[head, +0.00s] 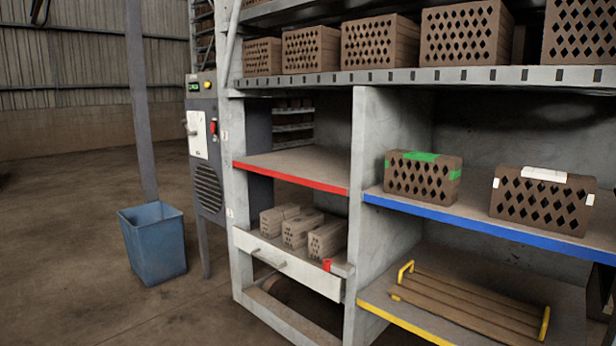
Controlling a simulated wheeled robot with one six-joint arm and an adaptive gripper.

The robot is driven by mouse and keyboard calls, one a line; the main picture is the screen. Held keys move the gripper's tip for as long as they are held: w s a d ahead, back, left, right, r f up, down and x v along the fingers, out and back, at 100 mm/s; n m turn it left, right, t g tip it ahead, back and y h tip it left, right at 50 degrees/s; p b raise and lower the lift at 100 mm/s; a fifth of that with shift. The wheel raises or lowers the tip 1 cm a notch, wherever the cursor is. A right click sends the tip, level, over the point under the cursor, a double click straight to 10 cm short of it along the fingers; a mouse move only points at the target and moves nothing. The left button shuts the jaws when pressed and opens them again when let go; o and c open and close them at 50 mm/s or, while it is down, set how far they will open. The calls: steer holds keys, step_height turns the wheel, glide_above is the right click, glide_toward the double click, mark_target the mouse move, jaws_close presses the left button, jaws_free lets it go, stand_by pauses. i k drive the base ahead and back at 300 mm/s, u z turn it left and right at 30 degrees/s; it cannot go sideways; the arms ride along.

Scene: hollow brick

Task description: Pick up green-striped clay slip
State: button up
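A brown hollow brick with diamond holes and green stripes (423,181) lies on the blue-edged shelf (480,224), near that shelf's left end. Its green marks run along the top and down the right and left ends. To its right on the same shelf is a similar brick with white stripes (541,203). A gap separates the two. Nothing touches the green-striped brick except the shelf. My gripper is not in view.
Several unmarked bricks (380,42) line the upper shelf. The red-edged shelf (292,169) is empty. Small blocks (301,229) sit in a drawer below it. A yellow-handled rack (470,305) lies on the yellow-edged shelf. A blue bin (154,246) stands left; open floor surrounds it.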

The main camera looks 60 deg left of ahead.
mark_target(434, 179)
steer(key=u, duration=1.4)
steer(key=i, duration=0.1)
